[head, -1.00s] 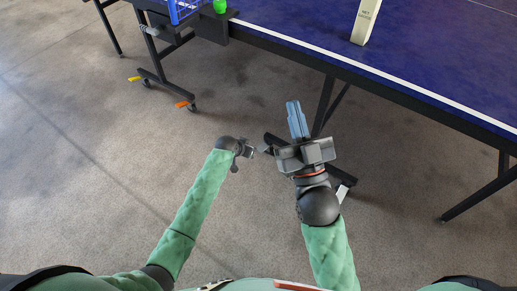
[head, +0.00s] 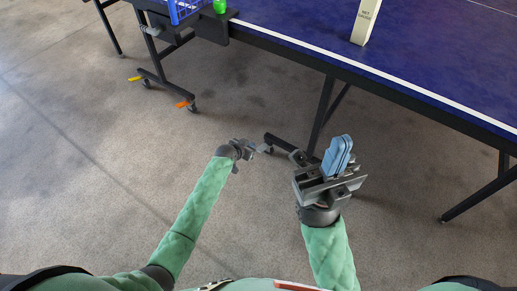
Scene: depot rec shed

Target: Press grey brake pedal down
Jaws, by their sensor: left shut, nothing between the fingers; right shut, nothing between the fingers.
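I cannot clearly make out a grey brake pedal. The near leg's foot bar (head: 279,142) runs low under the table, and its right end is hidden behind my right gripper. A small dark caster part (head: 268,150) shows at its left end. My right gripper (head: 343,145), with blue fingers, is shut and empty in front of this leg. My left gripper (head: 256,147) is small in view, shut and empty, close beside the bar's left end; whether it touches is unclear. On the far leg, a yellow pedal (head: 135,79) and an orange pedal (head: 182,105) sit at the casters.
The blue table (head: 300,38) fills the upper right, with dark legs and braces below. A white box (head: 366,21) stands on it. A blue basket (head: 185,10) and a green object (head: 220,6) are at its left end. The concrete floor (head: 80,180) at left is clear.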

